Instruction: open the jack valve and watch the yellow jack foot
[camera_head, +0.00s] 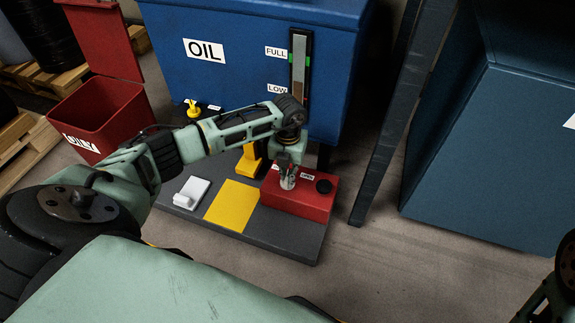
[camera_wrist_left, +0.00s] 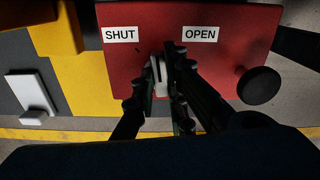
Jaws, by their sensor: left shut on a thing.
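The jack valve is a red box (camera_head: 307,200) on the dark base plate, with SHUT and OPEN labels in the left wrist view. My left gripper (camera_head: 288,180) reaches down to the top of the box. Its fingers (camera_wrist_left: 166,75) are shut around a pale lever (camera_wrist_left: 156,76), which stands between the two labels, partly hidden by the fingers. The yellow jack foot (camera_head: 249,161) stands behind my left forearm, under the blue tank's front; its top is hidden. Part of my right arm shows at the lower right edge, but its gripper cannot be made out.
The blue OIL tank (camera_head: 235,75) carries a sight gauge marked FULL and LOW. A round black knob (camera_head: 324,186) sits on the red box. A white pedal-like block (camera_head: 192,192) and a yellow square (camera_head: 231,205) lie left. A dark post (camera_head: 385,140) and blue-grey cabinet (camera_head: 490,150) stand right.

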